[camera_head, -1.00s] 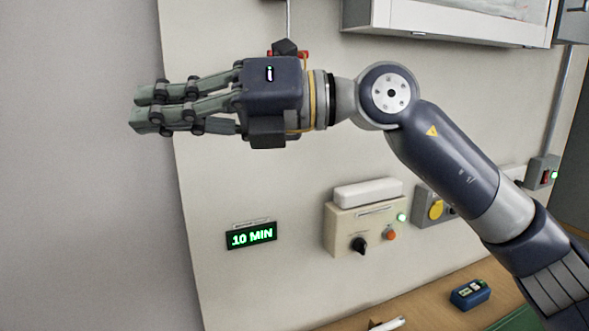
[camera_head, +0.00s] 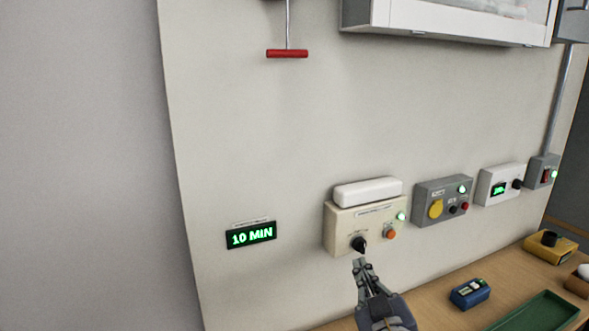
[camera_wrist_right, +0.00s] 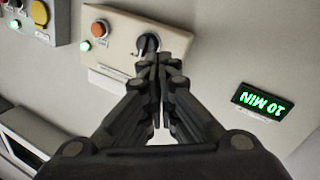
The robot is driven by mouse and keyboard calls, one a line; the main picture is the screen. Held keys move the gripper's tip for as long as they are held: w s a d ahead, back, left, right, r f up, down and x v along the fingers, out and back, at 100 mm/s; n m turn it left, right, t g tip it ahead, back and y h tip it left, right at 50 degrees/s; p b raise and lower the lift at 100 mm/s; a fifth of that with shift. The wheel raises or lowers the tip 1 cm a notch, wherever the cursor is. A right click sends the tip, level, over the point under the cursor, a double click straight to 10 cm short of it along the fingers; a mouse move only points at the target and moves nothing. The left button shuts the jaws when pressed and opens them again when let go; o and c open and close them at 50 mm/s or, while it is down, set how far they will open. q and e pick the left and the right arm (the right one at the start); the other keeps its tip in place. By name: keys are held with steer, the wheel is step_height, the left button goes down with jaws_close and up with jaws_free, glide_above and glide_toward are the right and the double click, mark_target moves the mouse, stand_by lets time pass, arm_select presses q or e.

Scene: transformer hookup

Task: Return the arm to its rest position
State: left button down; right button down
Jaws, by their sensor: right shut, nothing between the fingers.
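My right gripper (camera_head: 360,265) is low in the head view, just below the black knob (camera_head: 359,243) of the cream control box (camera_head: 343,219). Its fingers are shut with nothing between them. In the right wrist view the closed fingertips (camera_wrist_right: 158,62) lie just below the same knob (camera_wrist_right: 148,42) in the picture and overlap the box's edge. I cannot tell whether they touch the knob. Most of the right arm is outside the head view. My left gripper is in neither view.
A green "10 MIN" display (camera_head: 251,235) is left of the box. A grey box with a yellow socket (camera_head: 436,208) is to its right. A red pull handle (camera_head: 287,54) hangs above. A blue device (camera_head: 470,293) and a green tray (camera_head: 536,312) are on the wooden bench.

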steer(key=s+d+f+g, duration=0.1)
steer(key=s+f+g, duration=0.1)
steer(key=f, duration=0.3)
steer(key=s+d+f+m+g+h, duration=0.1)
steer(key=s+d+f+g, duration=0.1)
steer(key=s+f, duration=0.3)
steer(key=s+d+f+m+g, duration=0.1)
steer(key=s+f+g, duration=0.1)
steer(key=f, duration=0.5)
steer(key=shift+s+d+f+g+h, duration=0.2)
steer(key=shift+s+d+g+h, duration=0.15)
steer(key=shift+s, duration=0.35)
steer(key=s+d+f+g, duration=0.1)
steer(key=s+f+g, duration=0.4)
steer(key=s, duration=0.5)
steer(key=s+d+f+g, duration=0.1)
steer(key=s+f+g, duration=0.2)
steer(key=s+f, duration=0.6)
steer(key=s+f+g, duration=0.1)
steer(key=s+f, duration=0.1)
steer(key=f, duration=1.1)
steer(key=s+f, duration=0.2)
steer(key=f, duration=1.1)
steer(key=s+d+f+g, duration=0.1)
steer(key=s+d+f, duration=0.2)
steer(key=s+f, duration=1.1)
steer(key=shift+s+d, duration=0.15)
steer(key=shift+s, duration=1.1)
